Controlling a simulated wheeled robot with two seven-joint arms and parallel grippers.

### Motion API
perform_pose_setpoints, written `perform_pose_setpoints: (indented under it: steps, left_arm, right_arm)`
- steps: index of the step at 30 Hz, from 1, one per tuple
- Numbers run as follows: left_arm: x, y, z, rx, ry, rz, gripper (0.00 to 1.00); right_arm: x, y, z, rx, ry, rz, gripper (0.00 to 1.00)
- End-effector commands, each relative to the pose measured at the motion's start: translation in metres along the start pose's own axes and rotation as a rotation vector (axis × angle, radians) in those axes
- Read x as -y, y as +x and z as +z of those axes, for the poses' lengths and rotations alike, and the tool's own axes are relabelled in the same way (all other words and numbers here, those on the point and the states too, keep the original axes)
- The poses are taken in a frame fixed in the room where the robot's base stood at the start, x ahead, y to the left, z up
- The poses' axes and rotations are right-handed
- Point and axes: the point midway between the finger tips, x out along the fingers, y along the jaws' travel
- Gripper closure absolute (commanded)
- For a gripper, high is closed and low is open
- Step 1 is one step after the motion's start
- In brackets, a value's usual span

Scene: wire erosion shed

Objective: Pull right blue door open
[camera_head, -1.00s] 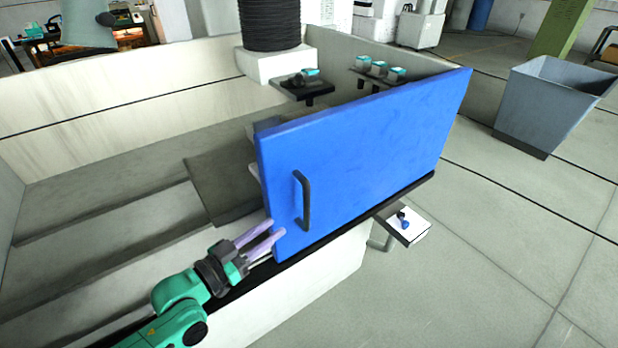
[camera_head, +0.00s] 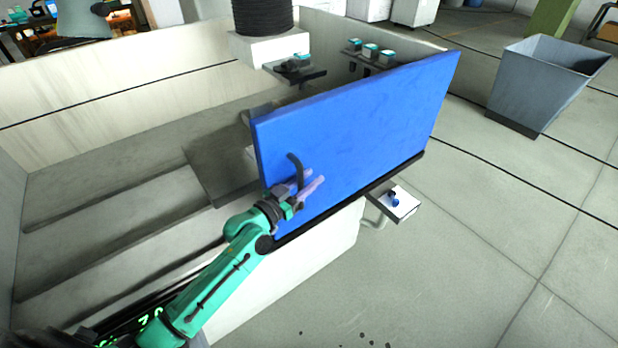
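The blue door (camera_head: 370,125) is a flat upright panel standing along the front wall of the pale enclosure. Its dark curved handle (camera_head: 295,163) is on the left part of its outer face; the handle's lower part is hidden by my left gripper. My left gripper (camera_head: 310,185) has green arm links and pale purple fingers. It is in front of the door at the lower end of the handle. The fingers look spread apart, and I cannot tell whether they touch the handle. My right gripper is not in view.
A grey bin (camera_head: 548,80) stands on the floor at the upper right. A small shelf (camera_head: 400,205) with a blue item sticks out below the door. The floor at the right is open.

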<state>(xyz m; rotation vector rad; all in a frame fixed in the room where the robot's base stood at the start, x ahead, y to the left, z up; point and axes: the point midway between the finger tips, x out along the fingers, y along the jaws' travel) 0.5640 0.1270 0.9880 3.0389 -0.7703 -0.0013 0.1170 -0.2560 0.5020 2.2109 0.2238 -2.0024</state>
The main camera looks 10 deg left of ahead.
Motion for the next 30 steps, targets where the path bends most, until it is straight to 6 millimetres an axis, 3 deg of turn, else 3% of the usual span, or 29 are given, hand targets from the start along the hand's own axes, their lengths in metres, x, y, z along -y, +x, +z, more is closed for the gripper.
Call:
perform_pose_setpoints:
  steps: [3, 6, 30]
  left_arm:
    - [0.0001, -0.0005, 0.0005, 0.001, 0.000, 0.000, 0.65]
    - [0.0002, -0.0006, 0.0006, 0.001, -0.001, 0.000, 1.00]
    - [0.0004, -0.0009, 0.0001, 0.000, 0.000, -0.001, 1.00]
  right_arm:
    - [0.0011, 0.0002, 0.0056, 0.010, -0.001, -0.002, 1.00]
    - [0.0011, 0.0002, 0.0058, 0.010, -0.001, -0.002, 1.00]
    - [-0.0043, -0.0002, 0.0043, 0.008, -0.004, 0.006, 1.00]
